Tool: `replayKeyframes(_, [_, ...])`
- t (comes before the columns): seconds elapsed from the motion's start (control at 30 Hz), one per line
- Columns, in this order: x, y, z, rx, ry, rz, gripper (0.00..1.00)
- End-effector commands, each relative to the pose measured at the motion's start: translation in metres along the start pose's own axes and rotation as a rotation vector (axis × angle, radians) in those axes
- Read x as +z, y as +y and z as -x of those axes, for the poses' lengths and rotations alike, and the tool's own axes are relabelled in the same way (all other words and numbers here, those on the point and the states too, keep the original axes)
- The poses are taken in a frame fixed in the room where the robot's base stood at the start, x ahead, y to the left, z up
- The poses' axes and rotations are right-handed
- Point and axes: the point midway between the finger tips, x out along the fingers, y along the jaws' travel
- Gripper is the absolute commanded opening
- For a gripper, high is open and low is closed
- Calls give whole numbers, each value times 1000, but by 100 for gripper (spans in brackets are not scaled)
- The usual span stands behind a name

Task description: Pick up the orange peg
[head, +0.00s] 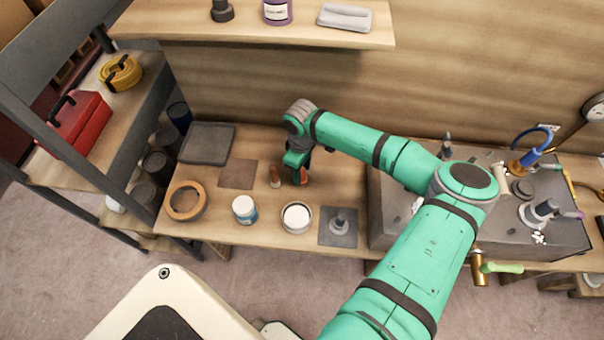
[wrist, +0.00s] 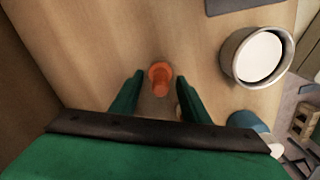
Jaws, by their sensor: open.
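The orange peg (wrist: 160,77) stands on the wooden bench top, with a round, wider end and a narrower stem. In the wrist view it shows between the tips of my gripper (wrist: 159,79), with a gap on either side. My gripper is open and nothing is held. In the head view my gripper (head: 297,168) points down at the bench and the orange peg (head: 303,177) shows partly behind it. I cannot tell the exact height of the fingertips over the peg.
A brown handled object (head: 275,177) stands close left of my gripper. A round pot (head: 296,226), a blue-and-white tin (head: 244,214), a wooden ring (head: 185,213) and a grey plate with a knob (head: 338,240) stand nearby. A grey block (head: 378,215) is at the right. The back wall is close behind.

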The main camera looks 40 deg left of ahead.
Motion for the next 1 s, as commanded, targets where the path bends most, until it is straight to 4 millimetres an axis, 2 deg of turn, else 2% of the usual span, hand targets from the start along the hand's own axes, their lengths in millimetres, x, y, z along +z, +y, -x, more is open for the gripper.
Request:
replayKeyframes(0.27, [0,0,-5,1,1,0,42])
replayKeyframes(0.3, [0,0,-5,1,1,0,40])
replayKeyframes(0.47, [0,0,-5,0,1,0,1])
replayKeyframes(0.5, [0,0,-5,0,1,0,0])
replayKeyframes(0.83, [0,0,-3,0,1,-1,0])
replayKeyframes(1.0, [0,1,8,1,2,-3,0])
